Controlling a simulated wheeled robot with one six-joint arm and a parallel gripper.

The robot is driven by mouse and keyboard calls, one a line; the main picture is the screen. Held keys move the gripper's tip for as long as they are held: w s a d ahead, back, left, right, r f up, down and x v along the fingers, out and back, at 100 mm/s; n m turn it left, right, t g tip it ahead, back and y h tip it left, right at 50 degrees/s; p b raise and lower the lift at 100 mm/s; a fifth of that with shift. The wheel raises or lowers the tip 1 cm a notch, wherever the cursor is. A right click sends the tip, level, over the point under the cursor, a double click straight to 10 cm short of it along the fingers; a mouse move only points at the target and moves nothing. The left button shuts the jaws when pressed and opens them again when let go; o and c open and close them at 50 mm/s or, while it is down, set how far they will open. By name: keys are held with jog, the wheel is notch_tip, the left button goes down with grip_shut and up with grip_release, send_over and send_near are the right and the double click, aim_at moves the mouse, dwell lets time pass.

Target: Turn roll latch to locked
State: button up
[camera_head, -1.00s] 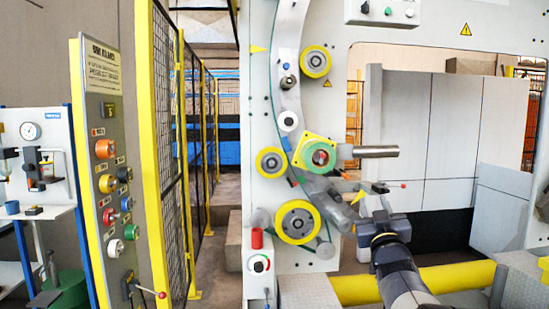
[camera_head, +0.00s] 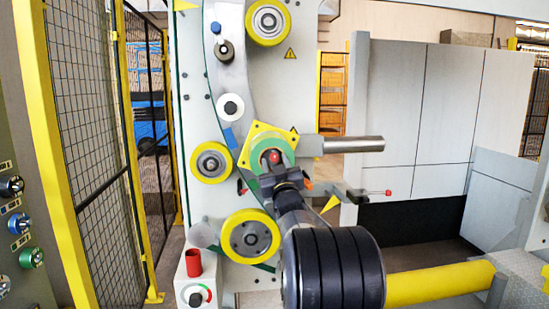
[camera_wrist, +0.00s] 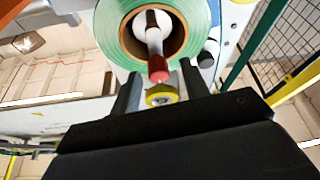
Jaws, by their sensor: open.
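The green wrap roll (camera_head: 262,152) sits on the yellow square plate (camera_head: 256,128) of the machine. In the wrist view the roll (camera_wrist: 108,28) shows its brown core. A pale lever with a red tip (camera_wrist: 158,68), apparently the roll latch, stands out of the core; the red tip also shows in the head view (camera_head: 274,157). My gripper (camera_head: 276,180) is open just in front of the roll. In the wrist view its fingers (camera_wrist: 160,88) lie either side of and below the red tip. I cannot tell whether they touch it. My arm hides the area below the roll.
Yellow rollers (camera_head: 212,162) surround the roll on the machine panel. A metal bar (camera_head: 352,145) juts out to the right, with a red-tipped lever (camera_head: 388,192) below it. A mesh fence (camera_head: 90,130) is at left.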

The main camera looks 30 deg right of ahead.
jog(key=shift+w+d+r, duration=0.25)
jog(key=shift+w+d, duration=0.1)
jog(key=shift+w, duration=0.2)
jog(key=shift+a, duration=0.1)
grip_shut()
